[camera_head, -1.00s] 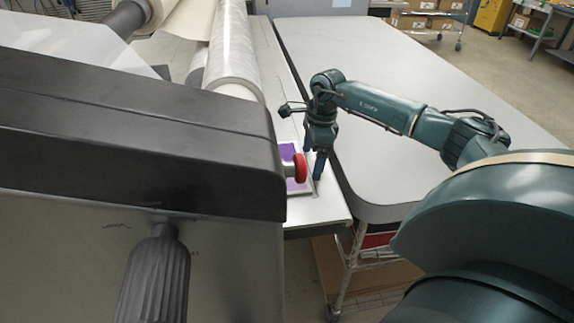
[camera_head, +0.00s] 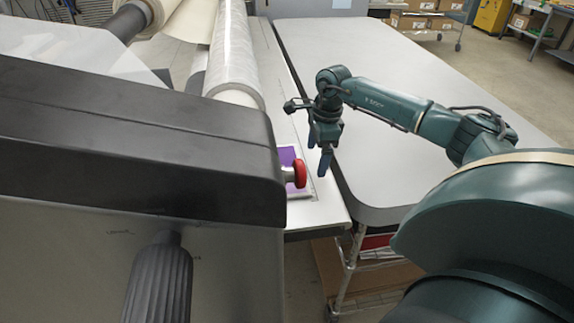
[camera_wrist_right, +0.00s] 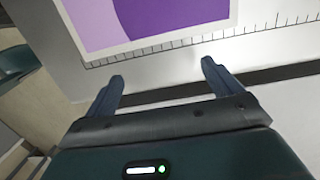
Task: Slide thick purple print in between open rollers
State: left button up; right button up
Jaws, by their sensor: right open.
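The purple print (camera_head: 287,156) lies flat on the laminator's feed table (camera_head: 318,212), mostly hidden behind the black machine housing and a red knob in the head view. In the right wrist view the print (camera_wrist_right: 150,14) shows two purple tones and a pale border, flat beside a ruler scale. My right gripper (camera_head: 319,162) is open and empty, pointing down beside the print's right edge. In the wrist view its fingers (camera_wrist_right: 162,72) are apart, short of the border. The roller gap is hidden by the housing. My left gripper is out of view.
The black laminator housing (camera_head: 130,140) fills the left, with a red knob (camera_head: 296,172) and a ribbed dark handle (camera_head: 160,285). A large grey table (camera_head: 400,70) lies to the right, mostly bare.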

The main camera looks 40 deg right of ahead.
jog(key=shift+s+d+r+p, duration=0.1)
jog(key=shift+d+r+p, duration=0.1)
jog(key=shift+r+p, duration=0.35)
jog(key=shift+s+d+r+p, duration=0.15)
jog(key=shift+d+r+p, duration=0.05)
jog(key=shift+r, duration=0.6)
jog(key=shift+s+d+r+p, duration=0.1)
jog(key=shift+d+r+p, duration=0.1)
jog(key=shift+r+p, duration=0.35)
jog(key=shift+r, duration=0.1)
